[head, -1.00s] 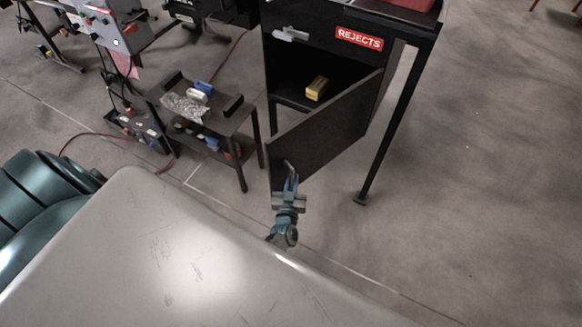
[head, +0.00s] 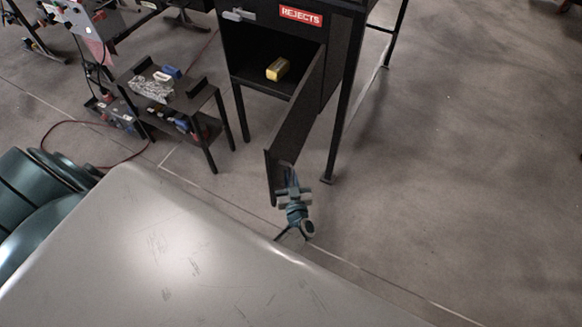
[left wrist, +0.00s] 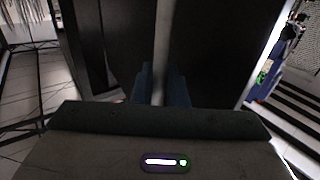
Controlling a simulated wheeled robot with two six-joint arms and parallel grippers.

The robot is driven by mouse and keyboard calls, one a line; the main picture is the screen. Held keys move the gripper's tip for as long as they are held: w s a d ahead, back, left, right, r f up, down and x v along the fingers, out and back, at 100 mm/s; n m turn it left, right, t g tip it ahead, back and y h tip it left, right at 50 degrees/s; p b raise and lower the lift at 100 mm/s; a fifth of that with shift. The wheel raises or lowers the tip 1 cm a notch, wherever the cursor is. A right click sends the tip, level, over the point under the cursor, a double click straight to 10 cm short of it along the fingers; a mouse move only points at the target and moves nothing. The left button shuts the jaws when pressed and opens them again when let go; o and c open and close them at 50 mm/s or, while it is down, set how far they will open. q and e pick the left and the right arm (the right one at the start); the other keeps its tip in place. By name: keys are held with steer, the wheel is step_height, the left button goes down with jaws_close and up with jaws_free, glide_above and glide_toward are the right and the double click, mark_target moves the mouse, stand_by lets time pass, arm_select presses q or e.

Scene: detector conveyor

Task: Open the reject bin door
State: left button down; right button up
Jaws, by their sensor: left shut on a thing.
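The reject bin (head: 236,58) is a dark cabinet with a red REJECTS label (head: 301,16) at the top of the head view. Its dark door (head: 300,117) stands wide open, swung out toward me and hinged on the right. A yellow block (head: 278,69) lies inside on the bin floor. My left gripper (head: 289,180) is at the door's free edge, shut on the door's handle, which it mostly hides. In the left wrist view, the fingers (left wrist: 161,84) close around a pale upright bar against the dark door panel (left wrist: 207,45). My right gripper is not in view.
A small dark two-level cart (head: 203,100) with parts on top stands left of the bin. A thin black leg (head: 338,120) of the bin's stand is right of the door. A red hose lies on the floor at left. The floor at right is clear.

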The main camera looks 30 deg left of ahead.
arm_select(q)
steer(key=shift+w+a+r, duration=0.1)
steer(key=shift+w+r, duration=0.2)
steer(key=c, duration=1.6)
jaws_free()
steer(key=shift+o, duration=0.2)
steer(key=shift+f, duration=0.2)
steer(key=p+v, duration=0.1)
steer(key=v, duration=1)
steer(key=shift+w, duration=0.1)
